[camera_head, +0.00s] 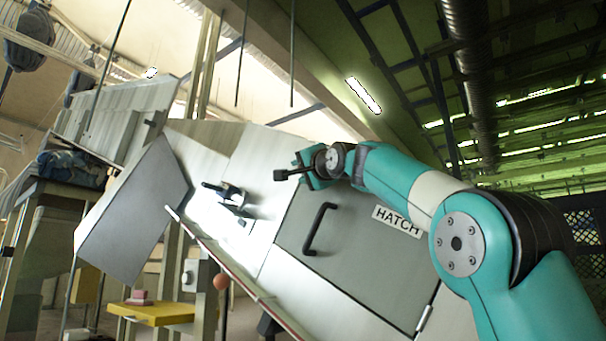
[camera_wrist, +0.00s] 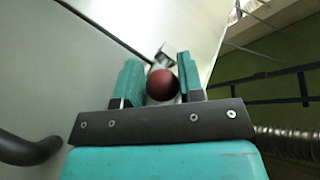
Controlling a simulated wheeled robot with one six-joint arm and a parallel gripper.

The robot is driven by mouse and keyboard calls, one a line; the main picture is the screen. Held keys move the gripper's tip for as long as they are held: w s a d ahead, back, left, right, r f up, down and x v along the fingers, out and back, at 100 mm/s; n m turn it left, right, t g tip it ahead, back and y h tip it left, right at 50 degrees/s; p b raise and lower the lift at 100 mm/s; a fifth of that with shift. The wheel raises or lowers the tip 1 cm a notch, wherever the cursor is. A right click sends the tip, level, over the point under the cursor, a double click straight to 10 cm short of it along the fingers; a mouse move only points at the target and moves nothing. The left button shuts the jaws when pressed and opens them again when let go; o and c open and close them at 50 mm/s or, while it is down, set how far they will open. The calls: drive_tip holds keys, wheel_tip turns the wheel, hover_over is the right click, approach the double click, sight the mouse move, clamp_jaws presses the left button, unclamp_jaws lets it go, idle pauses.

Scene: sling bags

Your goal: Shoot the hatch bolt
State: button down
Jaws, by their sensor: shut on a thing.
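The hatch (camera_head: 350,250) is a grey door with a black bar handle (camera_head: 318,229) and a "HATCH" label (camera_head: 397,221), set in a pale tilted panel. My gripper (camera_head: 306,166) is at the hatch's upper left edge. In the wrist view, my gripper (camera_wrist: 159,80) is shut on a dark red ball knob (camera_wrist: 162,85), which sits between the two teal fingers. A small metal piece (camera_wrist: 163,58) shows just beyond the knob. A short dark rod (camera_head: 284,174) sticks out left of my gripper; I cannot tell whether it is the bolt. How far the bolt is shot is hidden.
A black lever fitting (camera_head: 232,196) sits on the panel left of the hatch. A grey flap (camera_head: 130,215) juts out farther left. A yellow stand (camera_head: 152,312) is below. The hatch handle (camera_wrist: 28,148) is close to my gripper's left in the wrist view.

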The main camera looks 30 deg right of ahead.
drive_tip(key=c, duration=1.1)
unclamp_jaws()
drive_tip(key=shift+s+a+r, duration=0.1)
drive_tip(key=shift+r, duration=0.15)
drive_tip(key=o, duration=0.3)
drive_tip(key=shift+o, duration=0.3)
drive_tip(key=shift+f, duration=0.1)
drive_tip(key=shift+f, duration=0.1)
drive_tip(key=shift+s+f+b, duration=0.15)
drive_tip(key=shift+s+b, duration=0.15)
drive_tip(key=shift+b, duration=0.15)
drive_tip(key=b+v, duration=0.8)
drive_tip(key=v, duration=0.8)
drive_tip(key=shift+s, duration=0.3)
